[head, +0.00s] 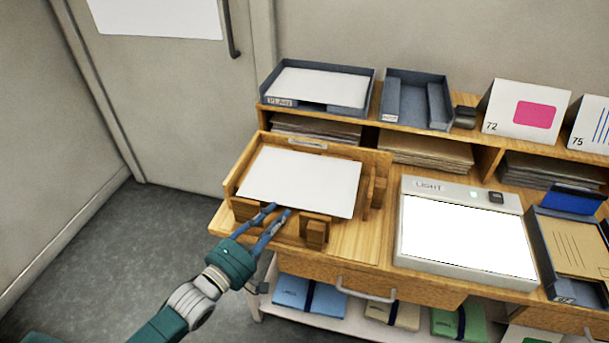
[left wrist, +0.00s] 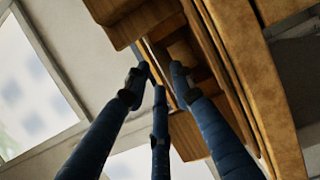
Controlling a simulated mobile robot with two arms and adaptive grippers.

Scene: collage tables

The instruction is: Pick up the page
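A blank white page (head: 300,180) lies in a wooden tray (head: 232,184) with raised wooden blocks, at the left end of the desk. My left gripper (head: 279,209) is at the tray's front edge, just in front of the page's near edge. Its blue fingers are apart with nothing seen between them. The left wrist view shows the spread fingers (left wrist: 160,76) close to the wooden parts (left wrist: 232,60); I cannot make out the page there, nor whether the fingers touch wood. My right gripper is in neither view.
A blue-grey tray (head: 366,92) with white sheets stands on the shelf behind, beside an emptier tray (head: 416,75). A lit light box (head: 465,232) is to the right, then a dark tray (head: 553,262) with brown card. Open floor (head: 110,250) lies left.

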